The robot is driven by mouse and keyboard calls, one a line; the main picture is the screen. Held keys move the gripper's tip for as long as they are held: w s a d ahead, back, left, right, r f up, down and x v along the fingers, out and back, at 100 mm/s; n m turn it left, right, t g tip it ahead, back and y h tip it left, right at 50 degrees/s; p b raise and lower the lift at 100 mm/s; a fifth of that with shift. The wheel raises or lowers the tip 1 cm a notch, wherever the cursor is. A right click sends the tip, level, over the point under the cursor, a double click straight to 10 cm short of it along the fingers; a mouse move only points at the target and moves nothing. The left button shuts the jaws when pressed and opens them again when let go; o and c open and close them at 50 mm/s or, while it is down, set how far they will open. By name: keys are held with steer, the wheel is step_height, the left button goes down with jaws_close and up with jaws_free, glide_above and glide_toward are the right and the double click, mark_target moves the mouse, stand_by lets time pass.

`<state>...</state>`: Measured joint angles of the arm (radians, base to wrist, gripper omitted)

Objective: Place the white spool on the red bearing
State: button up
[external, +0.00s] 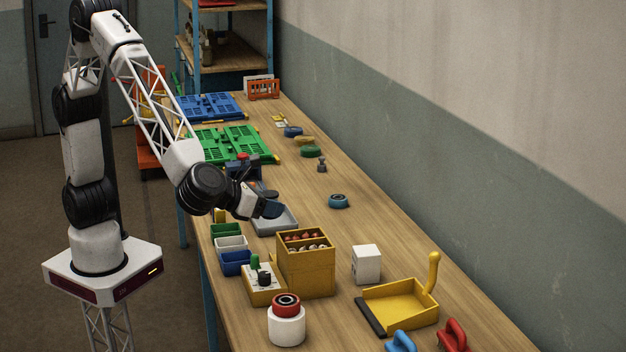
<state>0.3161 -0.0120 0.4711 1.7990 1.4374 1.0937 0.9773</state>
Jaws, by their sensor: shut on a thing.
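A red bearing (286,302), a ring with a dark centre, sits on top of a white cylinder (287,328) at the near edge of the table. The white cylinder looks like the white spool, standing upright under the bearing. My gripper (268,208) is over the table near the grey tray, well behind the red bearing and white cylinder. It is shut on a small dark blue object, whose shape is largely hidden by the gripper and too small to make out. No other white spool is clearly visible.
A yellow box (306,276) with compartments stands between my gripper and the red bearing. A white block (366,264), a yellow dustpan (402,303) and a blue ring (339,201) lie to the right. A grey tray (289,222) is under my gripper.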

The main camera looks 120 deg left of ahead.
steer(key=s+d+m+t+h, duration=0.1)
steer(key=s+d+m+t, duration=0.1)
steer(key=d, duration=1)
step_height(320, 180, down, 5)
steer(key=shift+f, duration=0.1)
steer(key=shift+w, duration=0.15)
glide_above(286, 300)
steer(key=shift+f, duration=0.65)
steer(key=shift+f, duration=1.75)
steer(key=shift+f, duration=0.15)
